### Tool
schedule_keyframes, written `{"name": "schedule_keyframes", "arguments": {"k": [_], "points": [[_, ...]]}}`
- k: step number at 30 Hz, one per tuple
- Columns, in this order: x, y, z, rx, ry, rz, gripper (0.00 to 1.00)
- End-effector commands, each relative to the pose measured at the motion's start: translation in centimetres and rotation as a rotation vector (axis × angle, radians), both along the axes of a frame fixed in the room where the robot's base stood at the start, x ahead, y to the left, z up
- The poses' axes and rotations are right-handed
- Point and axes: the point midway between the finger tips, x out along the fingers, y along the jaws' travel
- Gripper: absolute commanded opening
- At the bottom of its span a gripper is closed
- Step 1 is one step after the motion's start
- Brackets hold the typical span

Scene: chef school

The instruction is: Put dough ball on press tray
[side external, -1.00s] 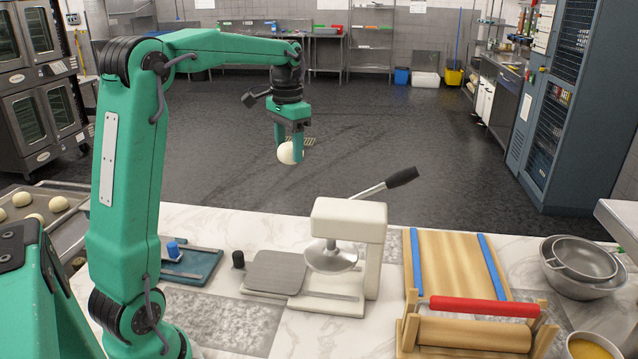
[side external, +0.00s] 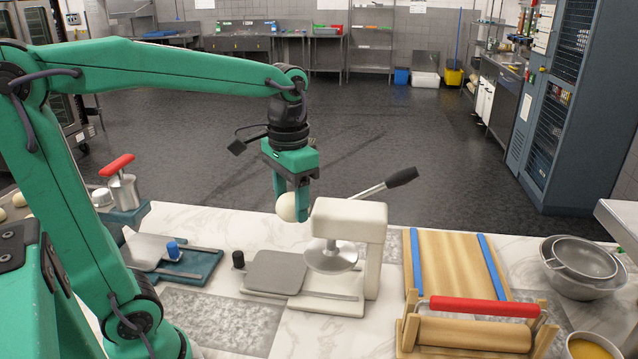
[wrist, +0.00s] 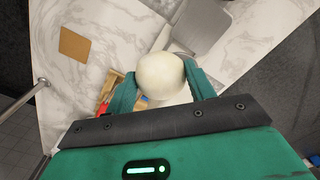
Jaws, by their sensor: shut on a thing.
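My gripper (side external: 292,208) is shut on a pale, round dough ball (side external: 287,205) and holds it in the air above the counter. In the wrist view the dough ball (wrist: 160,74) sits between the two green fingers (wrist: 161,88). The press tray (side external: 275,272), a flat grey plate, lies on the white base left of the press head (side external: 331,257). The ball appears above and behind the tray in the side view, close to the left of the white press body (side external: 350,222). The tray also shows in the wrist view (wrist: 203,24), apart from the ball.
The press lever (side external: 385,185) slants up to the right. A small black knob (side external: 238,260) stands at the tray's left. A teal board (side external: 185,270) with a blue knob is further left. A wooden board with a red-handled roller (side external: 485,307) and metal bowls (side external: 582,265) are at right.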

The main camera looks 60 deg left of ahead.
Motion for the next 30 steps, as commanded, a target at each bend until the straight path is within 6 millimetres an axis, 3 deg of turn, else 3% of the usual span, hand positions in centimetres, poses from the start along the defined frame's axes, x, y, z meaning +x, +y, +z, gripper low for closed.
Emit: {"name": "schedule_keyframes", "arguments": {"k": [16,21,30], "points": [[0.1,0.2,-9.3,0.0,0.007,0.001,0.29],[0.1,0.2,-10.6,0.0,0.003,0.001,0.29],[0.2,0.6,-11.0,0.0,0.004,0.003,0.29]]}}
